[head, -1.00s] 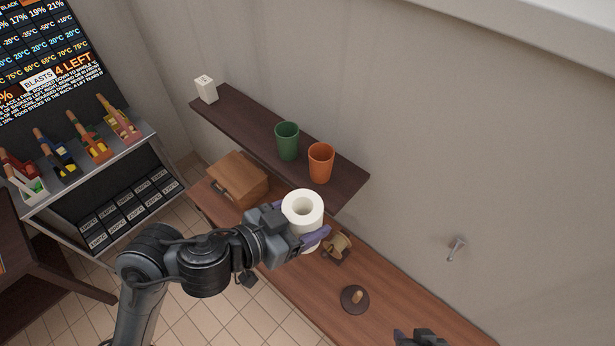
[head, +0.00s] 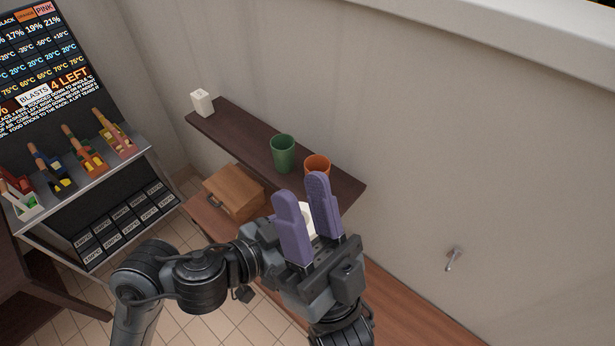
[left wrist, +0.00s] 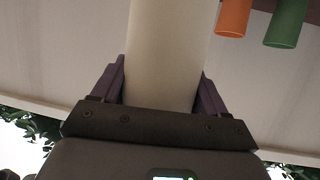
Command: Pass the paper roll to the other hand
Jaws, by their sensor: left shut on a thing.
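The white paper roll (left wrist: 168,50) stands large between the purple fingers of my left gripper (left wrist: 160,88) in the left wrist view, and the gripper is shut on it. In the head view only a small part of the roll (head: 307,214) shows, between the fingers of my right gripper (head: 302,186). The right gripper is open, its two purple fingers apart and pointing up the picture. It hides most of the roll and of the left gripper's fingers. Whether its fingers touch the roll I cannot tell.
A dark wall shelf (head: 240,134) behind the grippers holds a green cup (head: 282,153), an orange cup (head: 317,165) and a white block (head: 202,102). A brown box (head: 233,191) sits on the wooden counter (head: 415,318) below. A wall hook (head: 454,257) is at the right.

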